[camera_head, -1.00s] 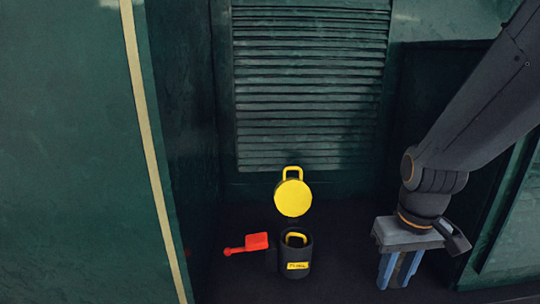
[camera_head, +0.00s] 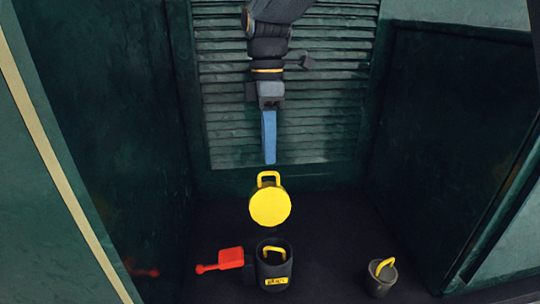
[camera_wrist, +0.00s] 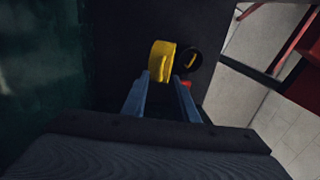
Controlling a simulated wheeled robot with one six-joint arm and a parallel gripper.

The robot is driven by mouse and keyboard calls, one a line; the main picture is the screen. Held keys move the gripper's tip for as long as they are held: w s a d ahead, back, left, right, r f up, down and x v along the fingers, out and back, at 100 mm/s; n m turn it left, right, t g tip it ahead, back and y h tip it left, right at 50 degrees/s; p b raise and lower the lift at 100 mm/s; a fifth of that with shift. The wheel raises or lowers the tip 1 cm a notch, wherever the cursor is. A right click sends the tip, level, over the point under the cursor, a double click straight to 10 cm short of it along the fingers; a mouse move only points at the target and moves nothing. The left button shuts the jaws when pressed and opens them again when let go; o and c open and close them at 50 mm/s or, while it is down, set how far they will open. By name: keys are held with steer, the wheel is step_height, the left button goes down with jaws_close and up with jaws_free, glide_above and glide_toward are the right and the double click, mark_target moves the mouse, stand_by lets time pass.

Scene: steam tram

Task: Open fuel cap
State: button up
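The yellow round fuel cap (camera_head: 270,207) with a loop handle stands raised above and behind the dark fuel pot (camera_head: 274,270). The pot's mouth is uncovered and a yellow loop shows inside it. My gripper (camera_head: 269,160) points down just above the cap's handle, with a small gap in the picture; its fingers overlap in this view. In the wrist view, my gripper (camera_wrist: 160,77) has its two blue fingers apart, with the yellow cap (camera_wrist: 162,62) showing beyond the tips. The dark pot (camera_wrist: 188,63) is right of the cap there. I cannot tell whether a finger touches it.
A red scoop (camera_head: 222,260) lies left of the pot. A small grey bucket (camera_head: 379,278) with a yellow handle stands to the right. A slatted green panel (camera_head: 330,100) is behind, with dark side walls (camera_head: 445,130). Dark floor lies clear between pot and bucket.

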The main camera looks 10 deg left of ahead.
steer(key=shift+s+d+f+p, duration=0.15)
steer(key=shift+f+p, duration=0.1)
steer(key=shift+f, duration=0.7)
steer(key=shift+s+f+p, duration=0.1)
steer(key=shift+f+p, duration=0.1)
steer(key=shift+f, duration=0.7)
jaws_close()
